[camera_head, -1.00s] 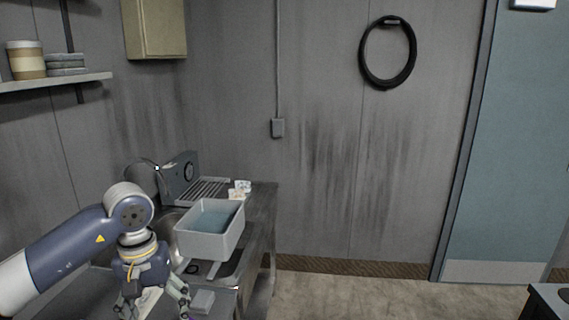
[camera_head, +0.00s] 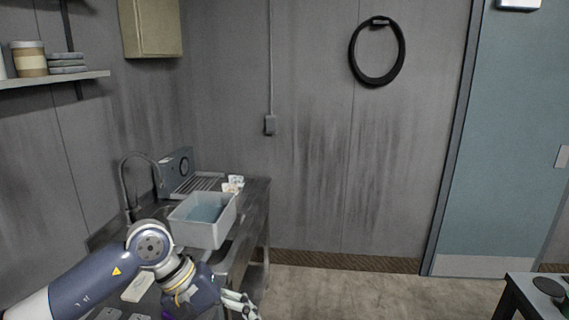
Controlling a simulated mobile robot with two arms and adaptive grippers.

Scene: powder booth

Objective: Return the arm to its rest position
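My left arm comes in from the lower left in the head view. Its gripper (camera_head: 238,306) is at the bottom edge, in front of the counter's front side and partly cut off by the frame. Pale fingers point to the lower right; whether they are open or shut cannot be made out. I see nothing clearly held in them. My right arm and gripper are not in view.
A grey tub (camera_head: 203,234) with bluish contents stands on the metal counter (camera_head: 256,194), just behind my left arm. A faucet (camera_head: 124,178) and a grey box unit (camera_head: 178,166) are behind. A pale flat item (camera_head: 139,286) lies beside the arm. A dark table (camera_head: 520,298) stands lower right.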

